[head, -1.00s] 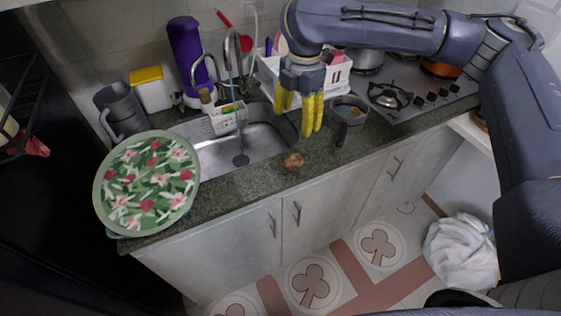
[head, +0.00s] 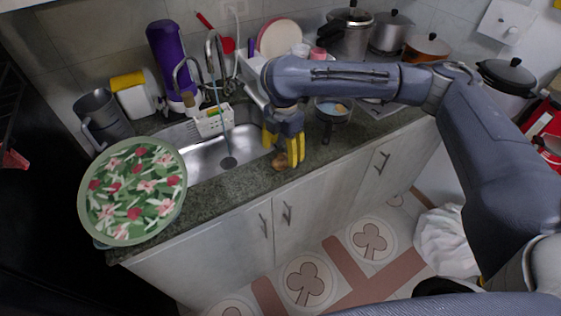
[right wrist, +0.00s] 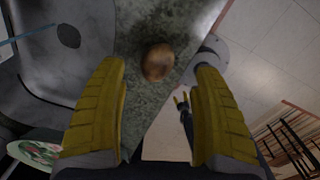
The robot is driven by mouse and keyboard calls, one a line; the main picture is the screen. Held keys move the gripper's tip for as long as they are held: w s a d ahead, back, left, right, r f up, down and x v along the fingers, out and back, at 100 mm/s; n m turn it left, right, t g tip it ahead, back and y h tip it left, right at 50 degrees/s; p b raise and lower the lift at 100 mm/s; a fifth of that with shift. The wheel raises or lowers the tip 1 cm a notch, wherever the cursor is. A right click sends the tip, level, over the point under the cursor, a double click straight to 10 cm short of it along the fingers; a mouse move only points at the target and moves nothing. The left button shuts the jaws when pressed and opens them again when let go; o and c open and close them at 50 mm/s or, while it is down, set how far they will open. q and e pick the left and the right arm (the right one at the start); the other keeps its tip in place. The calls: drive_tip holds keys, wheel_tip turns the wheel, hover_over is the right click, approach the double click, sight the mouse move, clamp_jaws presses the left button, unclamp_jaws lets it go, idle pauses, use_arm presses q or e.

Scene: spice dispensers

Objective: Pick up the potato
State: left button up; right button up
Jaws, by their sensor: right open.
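The potato (head: 279,164) is a small brown lump on the dark green counter, near its front edge and right of the sink. My right gripper (head: 284,160) is open, with its yellow fingers low over the counter at the potato, partly covering it in the head view. In the right wrist view the potato (right wrist: 158,62) lies on the counter beyond the two spread fingertips (right wrist: 160,72), roughly centred between them. Nothing is between the fingers. My left gripper cannot be made out in the head view.
The steel sink (head: 207,160) lies left of the potato. A floral green tray (head: 132,192) covers the counter's left end. A dark-handled pan (head: 331,112) stands behind and right of my gripper. The counter's front edge drops to white cabinets (head: 290,225).

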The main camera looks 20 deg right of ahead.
sight(281, 157)
drive_tip(key=shift+w+a+f, duration=0.1)
drive_tip(key=shift+f, duration=1.3)
drive_tip(key=shift+w+f, duration=0.1)
drive_tip(key=shift+f, duration=1.3)
drive_tip(key=c, duration=1.4)
